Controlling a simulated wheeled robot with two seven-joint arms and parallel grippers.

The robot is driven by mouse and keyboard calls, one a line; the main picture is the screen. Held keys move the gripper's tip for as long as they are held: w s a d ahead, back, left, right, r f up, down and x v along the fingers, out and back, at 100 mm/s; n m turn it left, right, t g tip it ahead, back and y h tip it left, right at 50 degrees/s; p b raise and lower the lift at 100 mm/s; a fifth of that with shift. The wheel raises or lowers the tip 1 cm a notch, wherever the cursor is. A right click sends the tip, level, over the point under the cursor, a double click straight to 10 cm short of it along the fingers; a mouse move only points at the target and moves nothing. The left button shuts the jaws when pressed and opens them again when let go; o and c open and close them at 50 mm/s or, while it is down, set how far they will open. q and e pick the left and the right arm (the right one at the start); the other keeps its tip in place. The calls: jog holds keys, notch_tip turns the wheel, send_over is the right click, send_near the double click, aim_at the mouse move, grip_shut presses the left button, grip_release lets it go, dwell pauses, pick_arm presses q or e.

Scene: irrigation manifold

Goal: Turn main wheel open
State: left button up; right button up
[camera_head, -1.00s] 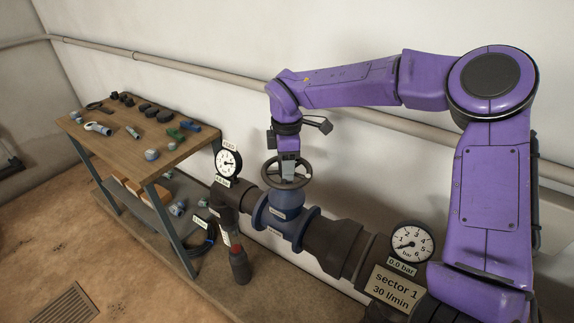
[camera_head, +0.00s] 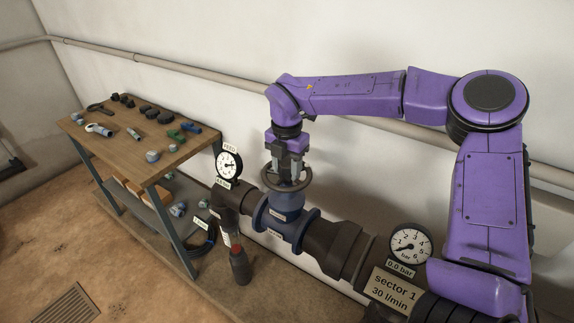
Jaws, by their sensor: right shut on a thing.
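The main wheel (camera_head: 300,184) is a dark round handwheel on top of the blue valve body (camera_head: 284,215) in the pipe. My right gripper (camera_head: 286,174) points down onto the wheel from above and is shut on it. The fingers hide part of the wheel's far side and hub. The feed gauge (camera_head: 229,165) stands just left of the valve. The sector gauge (camera_head: 410,244) on the right has its needle low, over a label reading 0.0 bar. My left gripper is not in view.
A wooden workbench (camera_head: 150,168) with several fittings stands at the left. A dark bottle-shaped part with a red band (camera_head: 239,265) hangs below the pipe. A sector 1 sign (camera_head: 394,287) is at the lower right. A wall pipe (camera_head: 180,68) runs behind my arm.

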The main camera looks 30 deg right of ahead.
jog(key=n+p, duration=0.1)
jog(key=n, duration=0.1)
jog(key=n+p, duration=0.1)
jog(key=n, duration=0.3)
jog(key=shift+w+r+n+p, duration=0.1)
jog(key=shift+r+n+p, duration=0.2)
jog(key=shift+p, duration=0.1)
jog(key=n+p, duration=0.3)
jog(key=n, duration=0.3)
jog(key=shift+p, duration=0.3)
jog(key=n+p, duration=0.2)
jog(key=n, duration=0.2)
jog(key=n+p, duration=0.2)
jog(key=n, duration=0.1)
jog(key=shift+n, duration=0.3)
jog(key=shift+n+p, duration=0.65)
jog(key=shift+n, duration=0.25)
jog(key=n, duration=0.2)
jog(key=shift+f+n, duration=0.15)
jog(key=shift+n, duration=0.25)
jog(key=n, duration=1.3)
jog(key=shift+n, duration=2.3)
